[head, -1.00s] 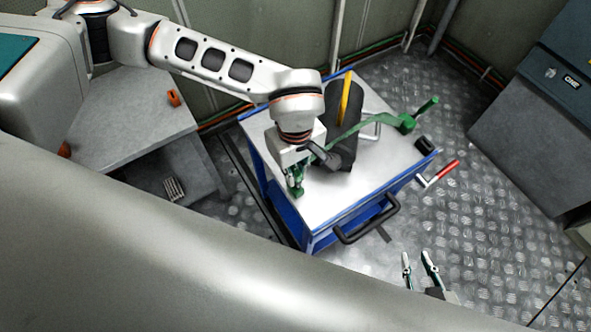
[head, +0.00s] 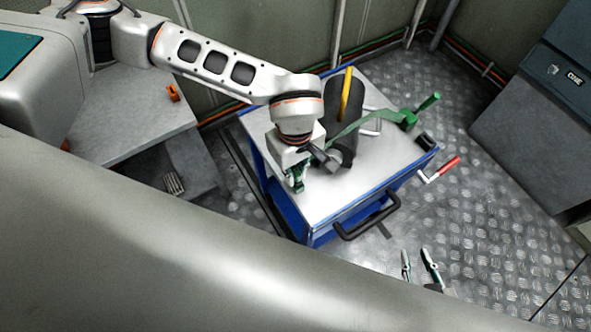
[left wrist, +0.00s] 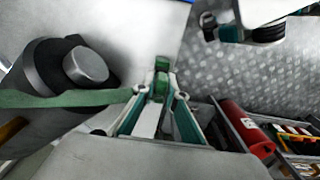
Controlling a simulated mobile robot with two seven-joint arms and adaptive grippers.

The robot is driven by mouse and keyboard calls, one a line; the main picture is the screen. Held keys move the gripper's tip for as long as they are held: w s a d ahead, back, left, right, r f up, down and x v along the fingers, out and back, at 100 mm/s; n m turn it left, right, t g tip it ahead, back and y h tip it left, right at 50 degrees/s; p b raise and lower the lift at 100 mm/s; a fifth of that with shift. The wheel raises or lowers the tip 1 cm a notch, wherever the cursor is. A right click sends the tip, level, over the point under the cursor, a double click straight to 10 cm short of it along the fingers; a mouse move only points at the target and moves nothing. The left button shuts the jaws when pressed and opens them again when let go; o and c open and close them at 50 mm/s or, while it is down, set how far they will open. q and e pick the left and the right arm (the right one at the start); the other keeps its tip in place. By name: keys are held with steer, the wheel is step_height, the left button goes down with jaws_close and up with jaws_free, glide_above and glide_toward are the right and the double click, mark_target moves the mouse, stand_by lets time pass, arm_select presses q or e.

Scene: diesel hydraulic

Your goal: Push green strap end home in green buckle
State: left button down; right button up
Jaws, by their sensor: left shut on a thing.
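The green buckle (head: 408,119) with its upright green handle lies at the far right of the cart top in the head view. A green strap (head: 352,128) runs from it past the dark cylinder to my left gripper (head: 298,186). The left gripper points down over the near left part of the cart top. In the left wrist view its fingers (left wrist: 158,92) are shut on a green piece (left wrist: 161,66), apparently the strap end, with the strap (left wrist: 60,98) trailing left. The fingers partly hide it. My right gripper (head: 418,268) is open and empty, in front of the cart.
The dark cylinder (head: 343,105) with a yellow bar (head: 346,92) stands on the blue-edged cart (head: 335,195). A black handle (head: 368,218) and a red-gripped lever (head: 447,167) stick out from the cart. A grey cabinet (head: 535,130) stands at right. The cart top's near part is clear.

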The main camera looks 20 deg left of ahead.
arm_select(q)
steer(key=c, duration=2)
jaws_free()
steer(key=shift+r, duration=0.1)
step_height(320, 180, up, 12)
steer(key=shift+f, duration=0.1)
